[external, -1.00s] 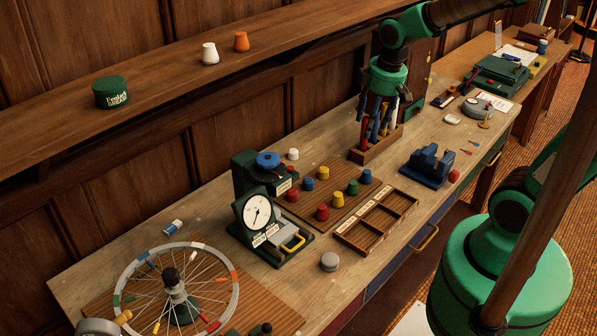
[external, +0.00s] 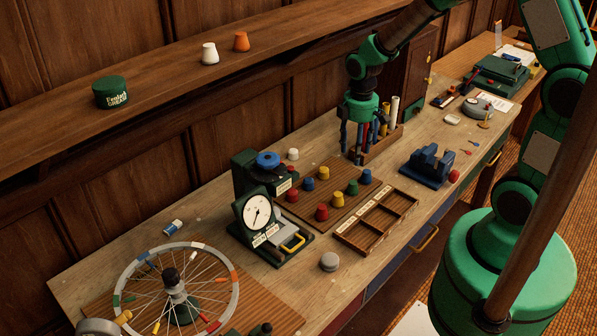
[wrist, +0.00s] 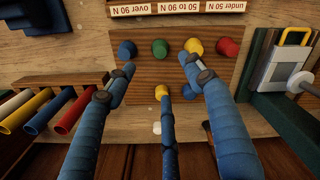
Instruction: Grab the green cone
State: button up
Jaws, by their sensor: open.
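The green cone (external: 352,187) stands on a brown board between a blue cone (external: 366,176) and a yellow cone (external: 337,200). It also shows in the wrist view (wrist: 159,47), near the top middle. My gripper (external: 358,155) is open, with its fingers pointing down above the back of the board, behind the green cone in the external view. In the wrist view my gripper's blue fingers (wrist: 160,75) are spread and empty, apart from the green cone. Another yellow cone (wrist: 161,91) shows by the middle finger's tip.
A red cone (external: 322,213) ends the green cone's row. A compartment tray (external: 378,222) lies in front of the board. A dial gauge (external: 257,212) stands left of it. A wooden rack with tubes (external: 385,143) is close to the right of my gripper.

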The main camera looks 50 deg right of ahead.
aim_at(353, 182)
jog(key=shift+f, duration=0.1)
jog(key=shift+f+b, duration=0.45)
jog(key=shift+f, duration=3.75)
jog(key=shift+f+b, duration=0.4)
jog(key=shift+f, duration=2.2)
jog(key=shift+c, duration=0.3)
jog(key=c, duration=1.2)
